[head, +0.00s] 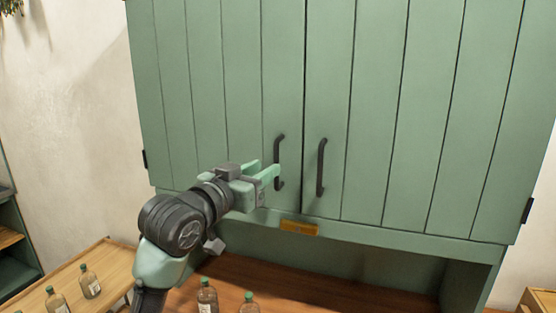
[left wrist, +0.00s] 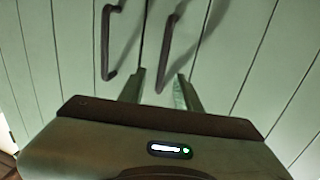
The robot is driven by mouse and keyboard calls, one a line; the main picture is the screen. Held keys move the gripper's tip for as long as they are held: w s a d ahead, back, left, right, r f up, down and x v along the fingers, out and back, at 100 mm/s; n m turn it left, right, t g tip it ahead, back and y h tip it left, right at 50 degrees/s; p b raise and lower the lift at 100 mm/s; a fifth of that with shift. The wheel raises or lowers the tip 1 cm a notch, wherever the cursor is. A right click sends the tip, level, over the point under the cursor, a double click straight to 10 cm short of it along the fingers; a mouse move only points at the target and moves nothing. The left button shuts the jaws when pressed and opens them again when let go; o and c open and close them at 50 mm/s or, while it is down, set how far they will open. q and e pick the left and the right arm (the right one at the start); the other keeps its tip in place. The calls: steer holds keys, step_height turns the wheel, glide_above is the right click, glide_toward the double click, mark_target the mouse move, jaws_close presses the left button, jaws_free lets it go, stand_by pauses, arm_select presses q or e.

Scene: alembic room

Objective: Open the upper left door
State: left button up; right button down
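The upper left door (head: 215,80) is a green plank door and is closed. Its dark bar handle (head: 279,150) is near its right edge and also shows in the left wrist view (left wrist: 106,40). My left gripper (head: 266,170) is open in front of this handle's lower part; one finger overlaps it in the head view. In the left wrist view, the fingers (left wrist: 161,90) are apart, with the lower end of the right door's handle (left wrist: 167,50) appearing between them. I cannot tell whether they touch anything. My right gripper is not in view.
The upper right door (head: 420,110) is closed, with its own handle (head: 321,168) close by. A brass plate (head: 298,228) is on the rail below. Bottles (head: 207,296) stand on the wooden counter underneath, and more (head: 90,282) on a side table at the left.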

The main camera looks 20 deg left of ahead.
mark_target(276, 184)
arm_select(q)
steer(key=p+x, duration=0.2)
steer(key=x, duration=0.4)
steer(key=shift+w+f+p, duration=0.15)
steer(key=shift+w+p, duration=0.15)
steer(key=shift+w, duration=0.1)
jaws_close()
stand_by(1.0)
